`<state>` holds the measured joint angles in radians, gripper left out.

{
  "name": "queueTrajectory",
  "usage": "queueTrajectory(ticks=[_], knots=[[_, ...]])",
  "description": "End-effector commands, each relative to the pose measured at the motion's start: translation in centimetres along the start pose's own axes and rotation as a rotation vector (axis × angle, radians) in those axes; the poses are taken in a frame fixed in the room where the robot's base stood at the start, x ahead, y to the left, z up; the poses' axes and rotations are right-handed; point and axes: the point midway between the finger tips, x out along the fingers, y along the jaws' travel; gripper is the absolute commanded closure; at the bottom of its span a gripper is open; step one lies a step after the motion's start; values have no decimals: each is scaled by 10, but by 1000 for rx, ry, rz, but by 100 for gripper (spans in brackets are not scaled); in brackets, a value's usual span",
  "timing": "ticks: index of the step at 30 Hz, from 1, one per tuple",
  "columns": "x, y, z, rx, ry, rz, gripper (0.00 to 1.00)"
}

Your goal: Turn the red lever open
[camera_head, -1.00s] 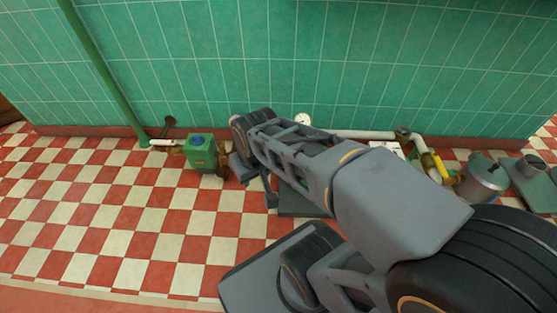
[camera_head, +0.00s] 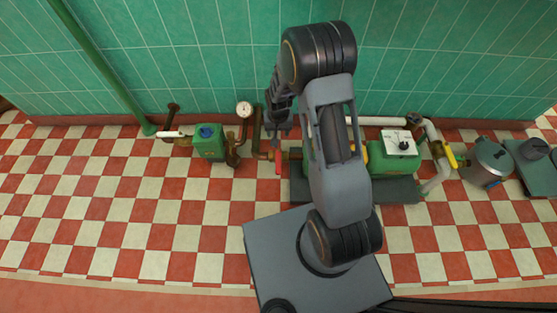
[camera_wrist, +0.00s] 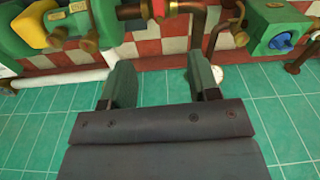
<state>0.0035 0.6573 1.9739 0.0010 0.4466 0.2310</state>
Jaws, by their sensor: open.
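The red lever (camera_head: 278,166) sits on the brass pipe fitting low by the wall, just left of the green pump unit. In the wrist view the red lever (camera_wrist: 130,12) shows at the top edge, partly cut off by the frame. My gripper (camera_head: 276,138) hangs above the lever, close to the wall pipes. In the wrist view my gripper (camera_wrist: 160,82) has its two fingers apart with nothing between them. The lever lies beyond the fingertips, and I see no contact.
A green box (camera_head: 208,150) with a blue knob and a pressure gauge (camera_head: 243,109) stand to the left. A green unit with a white dial plate (camera_head: 399,144), a yellow handle (camera_head: 450,158) and a metal pot (camera_head: 489,163) stand to the right. The checkered floor at left is clear.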

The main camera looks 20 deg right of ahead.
Motion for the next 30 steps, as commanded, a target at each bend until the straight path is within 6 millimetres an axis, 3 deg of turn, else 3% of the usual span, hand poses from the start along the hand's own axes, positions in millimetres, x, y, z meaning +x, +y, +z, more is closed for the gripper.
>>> queueTrajectory(ticks=[3,6,17,30], knots=[[40,1,0,32,-32,8,45],[68,2,3,51,-45,12,45],[123,4,13,80,-63,18,45],[205,5,19,79,-62,18,45]])
